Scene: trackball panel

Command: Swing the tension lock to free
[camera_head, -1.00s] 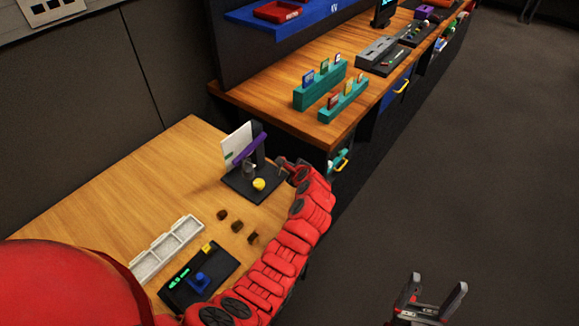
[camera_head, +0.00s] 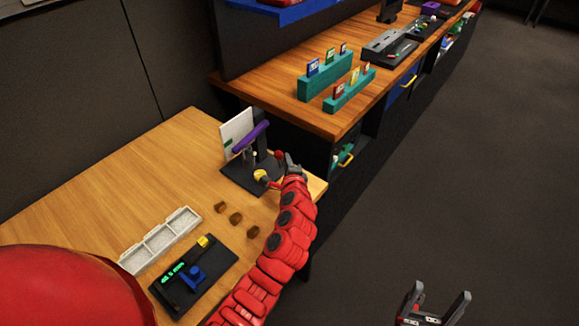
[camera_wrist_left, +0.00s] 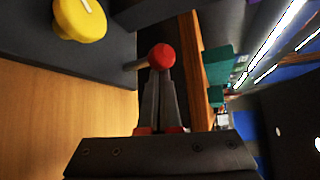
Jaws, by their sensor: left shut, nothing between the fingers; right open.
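A black device base (camera_head: 236,178) stands at the far end of the wooden desk. It carries a purple bar (camera_head: 251,136), a yellow knob (camera_head: 260,175) and a short grey lever with a red ball tip (camera_head: 280,154). No label shows which part is the tension lock. My left gripper (camera_head: 289,160) is shut and empty, close beside the red ball. In the left wrist view its closed fingers (camera_wrist_left: 158,82) point at the red ball (camera_wrist_left: 161,57), partly overlapping it in view; contact is unclear. The yellow knob (camera_wrist_left: 80,18) has a white mark. My right gripper (camera_head: 440,298) is open and empty over the floor.
A white tray (camera_head: 160,240), several brown cubes (camera_head: 235,218) and a black panel with a blue part (camera_head: 194,275) lie nearer on the desk. A longer bench with teal card racks (camera_head: 326,77) stands behind. Open floor lies to the right.

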